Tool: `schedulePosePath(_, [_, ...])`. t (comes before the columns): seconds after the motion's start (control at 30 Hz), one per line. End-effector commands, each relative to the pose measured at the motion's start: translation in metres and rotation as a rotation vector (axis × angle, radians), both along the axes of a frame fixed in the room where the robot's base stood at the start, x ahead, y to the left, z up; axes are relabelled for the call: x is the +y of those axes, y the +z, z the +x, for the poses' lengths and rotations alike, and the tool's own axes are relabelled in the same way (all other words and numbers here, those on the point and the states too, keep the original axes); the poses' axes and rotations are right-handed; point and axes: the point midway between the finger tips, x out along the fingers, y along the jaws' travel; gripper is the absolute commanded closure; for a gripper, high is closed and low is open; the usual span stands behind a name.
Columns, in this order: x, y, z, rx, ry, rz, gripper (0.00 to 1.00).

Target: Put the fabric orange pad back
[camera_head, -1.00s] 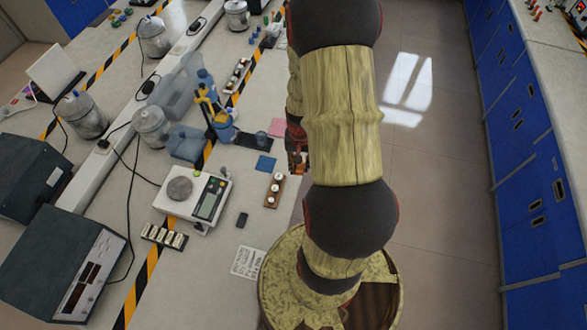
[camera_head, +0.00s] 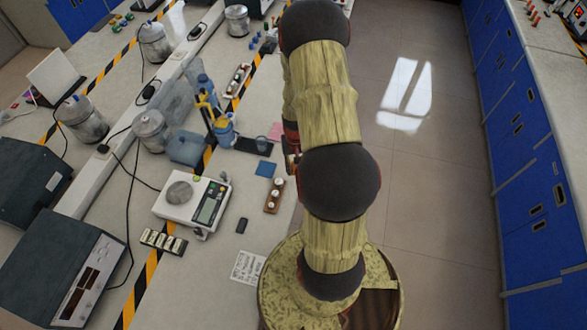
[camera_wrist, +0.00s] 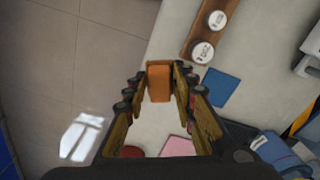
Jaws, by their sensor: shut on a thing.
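The orange pad (camera_wrist: 159,84) is between the fingertips of my gripper (camera_wrist: 163,76) in the wrist view. The gripper is shut on it, and the pad is held above the pale bench. A blue pad (camera_wrist: 220,86) lies flat on the bench to the right of the fingertips, and a pink pad (camera_wrist: 178,147) lies lower in that view. The head view also shows the blue pad (camera_head: 265,169) and part of the pink pad (camera_head: 275,131). My arm hides most of the gripper and the orange pad there.
A wooden holder with white-capped jars (camera_head: 274,195) stands near the bench edge, close to the blue pad. A balance (camera_head: 192,203), a dark tray (camera_head: 254,146) and a blue-and-yellow stand (camera_head: 224,130) are to the left. Open floor (camera_head: 430,200) lies right of my arm.

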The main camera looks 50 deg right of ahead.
Motion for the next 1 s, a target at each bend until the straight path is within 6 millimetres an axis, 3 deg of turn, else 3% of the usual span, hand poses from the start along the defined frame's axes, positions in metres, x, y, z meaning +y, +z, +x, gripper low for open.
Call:
schedulePosePath(0.1, [-0.010,-0.019,0.011,0.000,0.000,0.000,1.00])
schedulePosePath(0.23, [-0.017,-0.029,0.019,-0.001,0.000,-0.001,1.00])
schedulePosePath(0.47, [-0.022,-0.039,0.025,-0.001,0.000,-0.001,1.00])
schedulePosePath(0.7, [-0.022,-0.068,0.025,-0.001,0.000,-0.001,1.00])
schedulePosePath(1.0, [-0.022,-0.071,0.025,-0.001,0.000,-0.001,1.00])
